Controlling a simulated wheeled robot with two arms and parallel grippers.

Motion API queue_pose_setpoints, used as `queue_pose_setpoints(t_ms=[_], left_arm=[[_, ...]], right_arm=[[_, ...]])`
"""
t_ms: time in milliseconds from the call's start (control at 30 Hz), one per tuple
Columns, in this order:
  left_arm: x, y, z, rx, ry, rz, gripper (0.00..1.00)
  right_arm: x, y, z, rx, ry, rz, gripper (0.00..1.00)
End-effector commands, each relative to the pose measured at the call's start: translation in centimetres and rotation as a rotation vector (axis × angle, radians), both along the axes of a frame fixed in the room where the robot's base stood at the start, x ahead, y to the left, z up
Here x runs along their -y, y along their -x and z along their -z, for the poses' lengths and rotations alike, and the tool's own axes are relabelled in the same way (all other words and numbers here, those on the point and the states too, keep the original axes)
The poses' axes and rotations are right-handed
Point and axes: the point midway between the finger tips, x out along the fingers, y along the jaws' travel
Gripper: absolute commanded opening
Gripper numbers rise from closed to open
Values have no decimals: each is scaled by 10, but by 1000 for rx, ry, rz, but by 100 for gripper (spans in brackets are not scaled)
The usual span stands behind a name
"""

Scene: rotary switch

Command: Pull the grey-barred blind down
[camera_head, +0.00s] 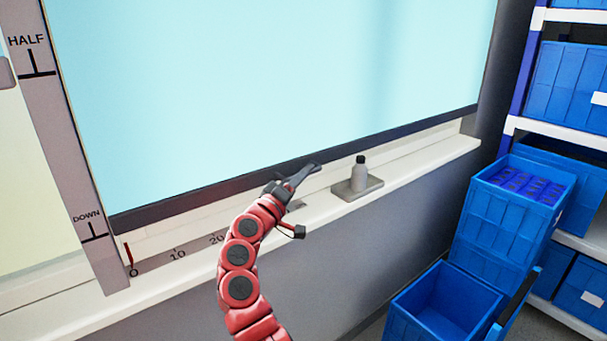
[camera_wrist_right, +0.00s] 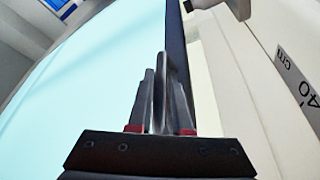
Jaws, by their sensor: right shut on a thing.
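The blind (camera_head: 270,85) is a pale blue sheet that fills most of the window frame. Its dark grey bottom bar (camera_head: 405,130) slopes across the head view, close above the white sill. The bar's left end is near the DOWN mark (camera_head: 90,228), slightly above its line, and well below the HALF mark (camera_head: 35,58). My left gripper is out of view.
A ruler scale (camera_head: 178,254) runs along the sill's left. Blue crates (camera_head: 500,215) and a shelf stand at the right.

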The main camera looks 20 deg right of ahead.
Motion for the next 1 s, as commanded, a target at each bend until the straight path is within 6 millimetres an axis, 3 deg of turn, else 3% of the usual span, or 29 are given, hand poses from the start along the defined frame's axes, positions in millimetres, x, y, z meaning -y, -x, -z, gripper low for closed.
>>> queue_pose_setpoints(t_ms=[200, 233, 400, 767, 1000], left_arm=[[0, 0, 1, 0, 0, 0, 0], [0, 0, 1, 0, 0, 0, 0], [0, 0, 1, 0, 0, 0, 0], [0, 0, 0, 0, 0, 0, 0], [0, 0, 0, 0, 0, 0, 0]], right_arm=[[-1, -1, 8, -13, -5, 1, 0], [-1, -1, 8, -13, -5, 1, 21], [-1, -1, 7, -11, -4, 1, 47], [-6, 3, 5, -7, -2, -1, 47], [-43, 31, 15, -6, -2, -6, 47]])
